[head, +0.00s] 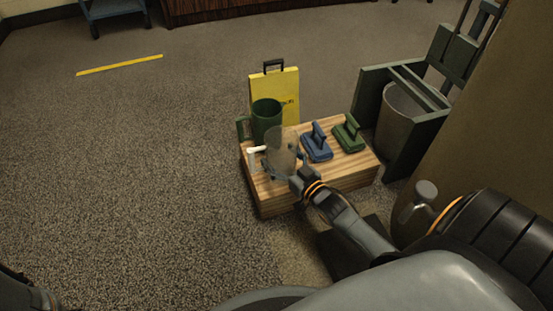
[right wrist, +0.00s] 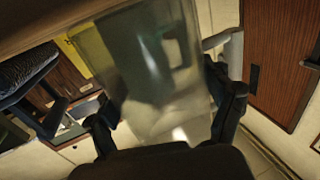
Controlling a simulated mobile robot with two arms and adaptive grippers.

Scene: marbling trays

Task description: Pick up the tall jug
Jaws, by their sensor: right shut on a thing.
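A clear jug (head: 283,150) with a pale handle (head: 254,155) is at the front left of a low wooden block (head: 320,187). My right gripper (head: 294,174) is shut on this clear jug, coming from the front right. In the right wrist view the see-through jug (right wrist: 158,75) fills the space between my two dark fingers (right wrist: 170,120). I cannot tell if its base touches the block. A dark green jug (head: 266,118) with a handle on its left stands just behind it. My left gripper is not in view.
A blue handled tool (head: 317,146) and a green one (head: 348,136) lie to the right on the block. A yellow case (head: 285,85) stands behind. A metal bucket (head: 395,118) in a green frame is at right.

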